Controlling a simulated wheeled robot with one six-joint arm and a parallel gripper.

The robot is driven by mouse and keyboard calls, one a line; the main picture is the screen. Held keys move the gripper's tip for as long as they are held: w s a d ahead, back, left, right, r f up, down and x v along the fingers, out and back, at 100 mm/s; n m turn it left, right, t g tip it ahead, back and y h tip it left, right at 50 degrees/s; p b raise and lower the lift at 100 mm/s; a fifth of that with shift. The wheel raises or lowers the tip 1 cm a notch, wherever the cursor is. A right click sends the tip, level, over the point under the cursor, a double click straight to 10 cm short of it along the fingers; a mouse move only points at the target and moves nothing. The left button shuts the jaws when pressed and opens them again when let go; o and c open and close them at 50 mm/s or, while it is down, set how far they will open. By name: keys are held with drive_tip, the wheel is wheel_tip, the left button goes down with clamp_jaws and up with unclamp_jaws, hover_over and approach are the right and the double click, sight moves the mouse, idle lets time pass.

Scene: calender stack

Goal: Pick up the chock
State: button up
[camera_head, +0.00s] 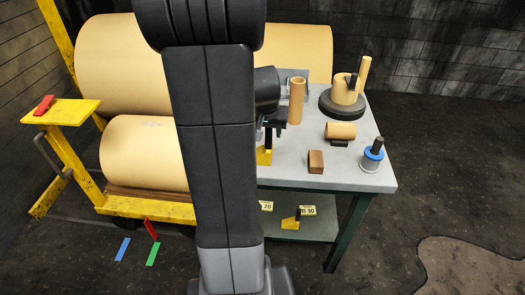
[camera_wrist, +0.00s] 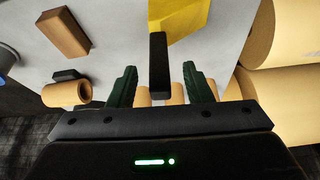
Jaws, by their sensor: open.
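The yellow chock (camera_head: 264,156) stands on the grey table near its front edge, with a black upright handle (camera_head: 268,138). In the wrist view, the chock's yellow body (camera_wrist: 180,18) is at the top centre and its black handle (camera_wrist: 158,62) points towards me. My gripper (camera_wrist: 159,68) is open, its two green fingers on either side of the handle with a visible gap to each. In the head view my gripper is dark and partly hidden behind my arm, just above the chock.
A brown block (camera_head: 316,162), a lying tan roll (camera_head: 341,130), a blue-rimmed spool (camera_head: 371,160) and an upright tan tube (camera_head: 296,101) share the table (camera_head: 350,180). Another yellow chock (camera_head: 290,223) is on the lower shelf by labels. Large tan rolls (camera_head: 145,155) fill the left on a yellow frame.

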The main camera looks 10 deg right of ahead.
sight(268, 148)
drive_tip(key=shift+x, duration=1.6)
drive_tip(key=shift+c, duration=0.4)
clamp_jaws()
